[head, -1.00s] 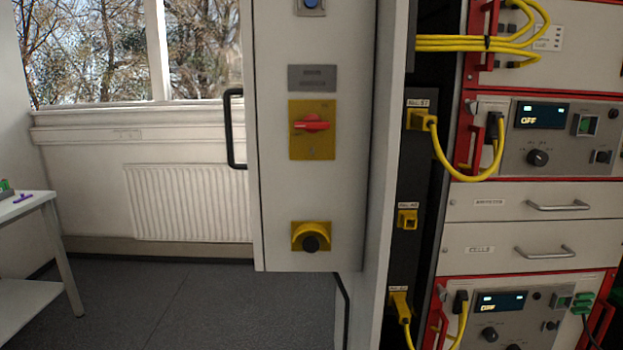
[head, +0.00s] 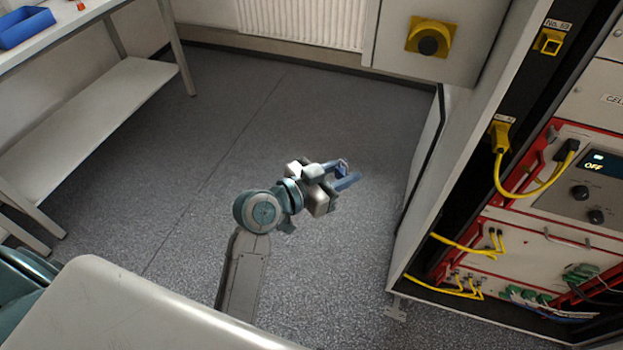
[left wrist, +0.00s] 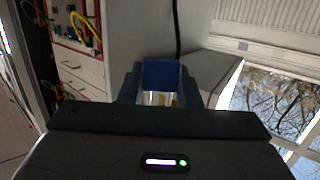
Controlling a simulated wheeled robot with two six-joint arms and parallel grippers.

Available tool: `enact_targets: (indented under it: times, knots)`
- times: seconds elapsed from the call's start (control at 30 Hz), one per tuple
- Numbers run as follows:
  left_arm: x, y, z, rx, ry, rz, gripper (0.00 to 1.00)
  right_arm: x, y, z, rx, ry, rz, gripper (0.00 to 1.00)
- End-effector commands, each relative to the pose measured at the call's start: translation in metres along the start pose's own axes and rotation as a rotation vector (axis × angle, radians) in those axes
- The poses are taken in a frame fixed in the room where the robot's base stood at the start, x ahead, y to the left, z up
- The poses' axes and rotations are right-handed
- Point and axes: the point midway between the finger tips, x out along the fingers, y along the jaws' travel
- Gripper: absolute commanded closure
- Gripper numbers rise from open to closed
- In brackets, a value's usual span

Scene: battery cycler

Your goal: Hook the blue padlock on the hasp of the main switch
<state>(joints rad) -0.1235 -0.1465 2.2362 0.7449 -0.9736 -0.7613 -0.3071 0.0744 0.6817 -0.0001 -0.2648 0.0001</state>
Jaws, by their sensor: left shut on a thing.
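My left gripper (head: 346,174) is out over the floor in the middle of the head view, left of the rack and below the grey switch box. It is shut on the blue padlock (head: 342,166), of which only a small part shows there. In the left wrist view the blue padlock (left wrist: 161,74) sits between the two fingers, with a pale and yellowish part at its near end. Its shackle is not clear. My right gripper is not in view.
The grey box (head: 458,66) carries a yellow and black knob (head: 428,40) at its lower end. The open rack (head: 575,190) with yellow cables is at right. A white table (head: 110,90) with a blue bin (head: 25,27) is at upper left. The floor between is clear.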

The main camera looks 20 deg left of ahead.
Motion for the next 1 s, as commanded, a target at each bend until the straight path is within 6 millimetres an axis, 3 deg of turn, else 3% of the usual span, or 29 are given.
enact_targets:
  times: [0.2,0.5,0.7,1.0]
  knots:
    - [0.039,0.019,-0.021,0.036,0.003,0.234,0.94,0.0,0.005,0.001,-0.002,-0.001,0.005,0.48]
    - [0.071,0.038,-0.036,0.065,0.002,0.442,0.94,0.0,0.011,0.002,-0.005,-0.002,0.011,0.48]
    - [0.074,0.039,-0.037,0.077,-0.002,0.508,0.94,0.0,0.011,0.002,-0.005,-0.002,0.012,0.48]
    - [0.058,0.027,-0.035,0.11,-0.003,0.731,0.94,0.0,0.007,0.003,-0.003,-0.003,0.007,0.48]
